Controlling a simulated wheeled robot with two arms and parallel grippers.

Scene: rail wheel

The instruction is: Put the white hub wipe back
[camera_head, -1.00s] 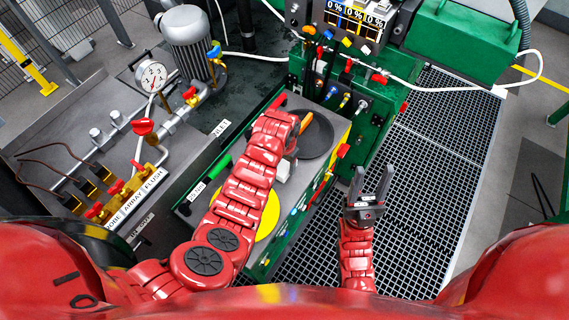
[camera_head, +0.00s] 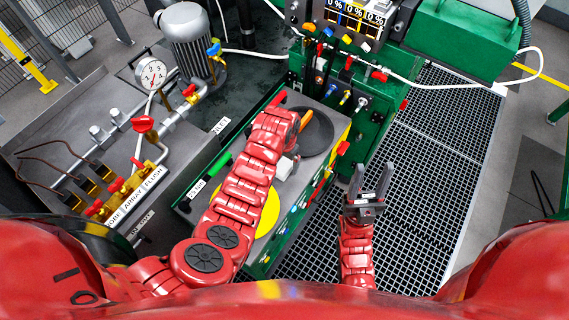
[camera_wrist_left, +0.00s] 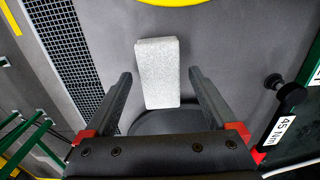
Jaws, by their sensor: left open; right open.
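The white hub wipe (camera_wrist_left: 157,73) is a pale speckled block on the grey bench top in the left wrist view. Its near end adjoins a dark round disc. In the head view the wipe (camera_head: 285,168) shows as a small white patch beside my left wrist. My left gripper (camera_wrist_left: 158,78) is open, with one finger on each side of the wipe and gaps between them. In the head view my left wrist hides most of that gripper. My right gripper (camera_head: 372,187) is open and empty above the floor grating, right of the bench.
A yellow disc (camera_head: 262,212) and a dark round disc (camera_head: 316,133) lie on the bench top. A black knob (camera_wrist_left: 287,91) stands right of the wipe, near a 45 Nm label. A green panel with valves (camera_head: 362,100) rises behind. Floor grating (camera_head: 420,190) lies right.

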